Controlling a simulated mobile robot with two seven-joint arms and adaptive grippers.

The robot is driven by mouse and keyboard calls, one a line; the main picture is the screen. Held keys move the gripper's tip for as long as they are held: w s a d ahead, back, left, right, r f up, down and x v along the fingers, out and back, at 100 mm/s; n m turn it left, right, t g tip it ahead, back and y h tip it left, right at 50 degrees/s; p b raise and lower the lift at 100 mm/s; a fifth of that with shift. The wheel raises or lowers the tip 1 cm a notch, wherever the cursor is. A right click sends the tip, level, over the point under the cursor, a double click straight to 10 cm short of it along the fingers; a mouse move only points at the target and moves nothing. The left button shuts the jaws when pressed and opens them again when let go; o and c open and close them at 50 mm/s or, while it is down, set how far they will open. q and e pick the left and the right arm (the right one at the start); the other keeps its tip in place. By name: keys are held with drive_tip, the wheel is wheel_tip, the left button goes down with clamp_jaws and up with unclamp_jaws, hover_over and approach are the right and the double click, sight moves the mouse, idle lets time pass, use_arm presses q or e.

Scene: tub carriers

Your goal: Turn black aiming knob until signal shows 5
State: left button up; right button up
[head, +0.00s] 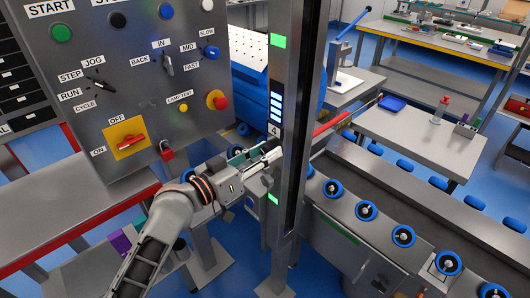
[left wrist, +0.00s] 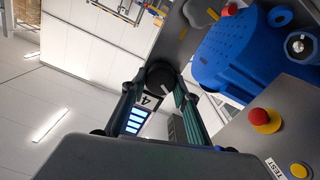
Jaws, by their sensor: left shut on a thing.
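The black aiming knob (left wrist: 161,75) shows in the left wrist view, with a pale pointer line on its face. My left gripper (left wrist: 158,90) is shut on it, one green-padded finger on each side. In the head view my left gripper (head: 268,152) reaches the grey post (head: 294,110), and its fingers hide most of the knob. The signal display (head: 275,107) on the post shows several lit blue bars with a digit 4 beneath. The display (left wrist: 134,121) and the 4 also show in the left wrist view, between the fingers. My right gripper is not in view.
A control panel (head: 135,70) with switches, buttons and a red emergency stop (head: 217,100) stands left of the post. A roller conveyor (head: 365,211) runs on the right. A red-edged bench (head: 75,215) is at the left.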

use_arm(q)
drive_tip(key=n, duration=0.7)
drive_tip(key=shift+w, duration=0.1)
idle(0.5)
drive_tip(key=o, duration=1.1)
drive_tip(key=v, duration=1.2)
drive_tip(key=shift+a+f, duration=0.1)
